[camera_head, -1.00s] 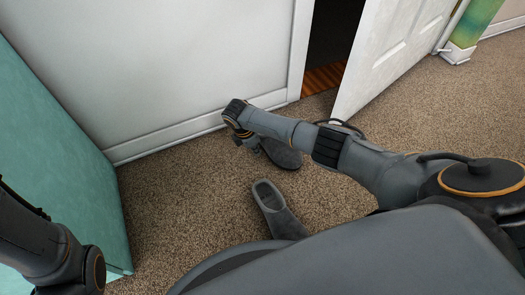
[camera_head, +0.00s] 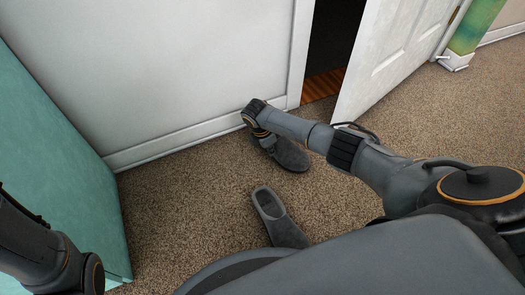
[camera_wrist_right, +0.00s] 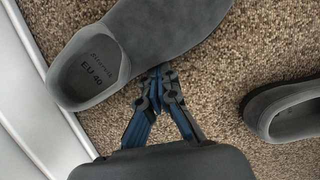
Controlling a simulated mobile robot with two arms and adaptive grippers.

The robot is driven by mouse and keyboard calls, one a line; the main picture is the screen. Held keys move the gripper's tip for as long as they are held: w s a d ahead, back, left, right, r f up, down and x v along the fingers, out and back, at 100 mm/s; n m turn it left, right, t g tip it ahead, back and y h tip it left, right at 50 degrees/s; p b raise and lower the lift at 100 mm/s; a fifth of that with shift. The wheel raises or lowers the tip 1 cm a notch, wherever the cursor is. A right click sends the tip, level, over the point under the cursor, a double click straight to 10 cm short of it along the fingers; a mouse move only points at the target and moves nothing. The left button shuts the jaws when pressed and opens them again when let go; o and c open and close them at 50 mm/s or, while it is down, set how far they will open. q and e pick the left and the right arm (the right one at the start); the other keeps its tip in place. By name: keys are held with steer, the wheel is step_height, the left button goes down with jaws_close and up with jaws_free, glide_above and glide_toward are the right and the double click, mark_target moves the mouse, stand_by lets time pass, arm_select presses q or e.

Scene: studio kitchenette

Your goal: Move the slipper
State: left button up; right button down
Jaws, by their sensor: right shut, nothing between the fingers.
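Two grey slippers lie on the brown carpet. The far slipper (camera_head: 290,156) lies by the wall, partly hidden under my right arm. In the right wrist view this slipper (camera_wrist_right: 165,30) fills the top, its insole marked "EU 40". The near slipper (camera_head: 280,222) lies closer to me, and its opening shows at the right edge of the wrist view (camera_wrist_right: 297,112). My right gripper (camera_wrist_right: 160,72) is shut and empty, its fingertips at the side of the far slipper. I cannot tell whether they touch it. My left gripper is out of view; only part of that arm shows.
A white wall with a baseboard (camera_head: 190,137) runs behind the far slipper. A white door (camera_head: 385,65) stands open at the right of a dark doorway. A teal panel (camera_head: 60,150) stands at the left. Carpet (camera_head: 180,205) is clear left of the slippers.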

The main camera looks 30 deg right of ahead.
steer(key=v, duration=1.2)
